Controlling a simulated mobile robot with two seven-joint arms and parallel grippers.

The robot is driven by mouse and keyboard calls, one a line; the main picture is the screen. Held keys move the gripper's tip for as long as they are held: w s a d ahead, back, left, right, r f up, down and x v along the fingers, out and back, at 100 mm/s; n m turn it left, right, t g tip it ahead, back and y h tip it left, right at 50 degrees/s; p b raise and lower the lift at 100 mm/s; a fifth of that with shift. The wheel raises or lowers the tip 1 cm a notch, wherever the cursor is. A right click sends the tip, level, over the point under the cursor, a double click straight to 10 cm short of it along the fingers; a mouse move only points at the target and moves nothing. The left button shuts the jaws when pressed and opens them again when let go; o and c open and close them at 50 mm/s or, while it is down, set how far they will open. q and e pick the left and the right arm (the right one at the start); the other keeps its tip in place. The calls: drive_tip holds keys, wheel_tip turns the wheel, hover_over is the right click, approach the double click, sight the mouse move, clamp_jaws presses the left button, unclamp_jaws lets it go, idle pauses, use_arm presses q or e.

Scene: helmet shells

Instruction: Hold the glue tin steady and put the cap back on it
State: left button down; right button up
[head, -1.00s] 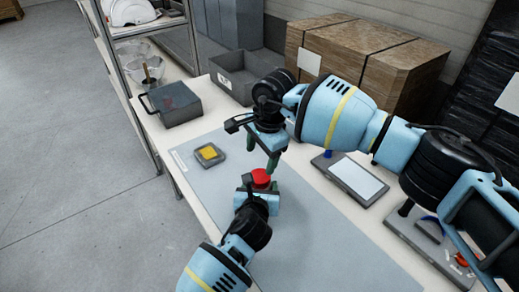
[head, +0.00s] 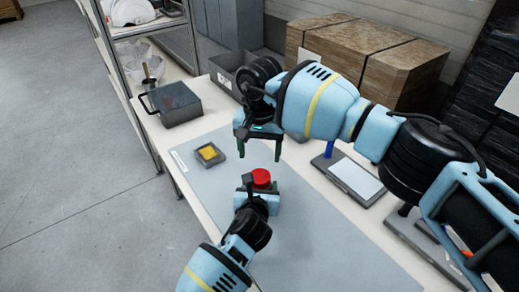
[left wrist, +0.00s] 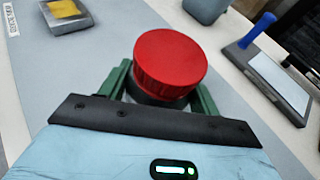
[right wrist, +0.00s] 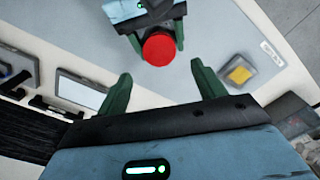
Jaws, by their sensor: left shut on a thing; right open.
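The red cap (head: 261,177) sits on top of the glue tin, and it also shows in the left wrist view (left wrist: 170,62). Only a dark strip of the tin (left wrist: 150,99) shows under the cap; I cannot tell how tightly the cap is on. My left gripper (left wrist: 161,75) is shut on the tin, one green finger on each side, and holds it at the mat. My right gripper (head: 262,157) is open and empty, above the cap and apart from it. In the right wrist view, the cap (right wrist: 159,49) lies beyond the open fingertips (right wrist: 160,69).
A grey tray with a yellow pad (head: 208,154) lies on the grey mat (head: 310,235). A dark box with a handle (head: 172,104) and a grey bin (head: 226,80) stand at the back. A flat panel with a pale face (head: 357,178) lies right. The front mat is clear.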

sight(259, 176)
drive_tip(key=shift+f, duration=4.05)
drive_tip(key=c, duration=1)
drive_tip(key=m, duration=0.6)
drive_tip(key=shift+m, duration=0.3)
drive_tip(key=m, duration=0.7)
drive_tip(key=o, duration=1.1)
drive_tip(key=shift+c, duration=0.2)
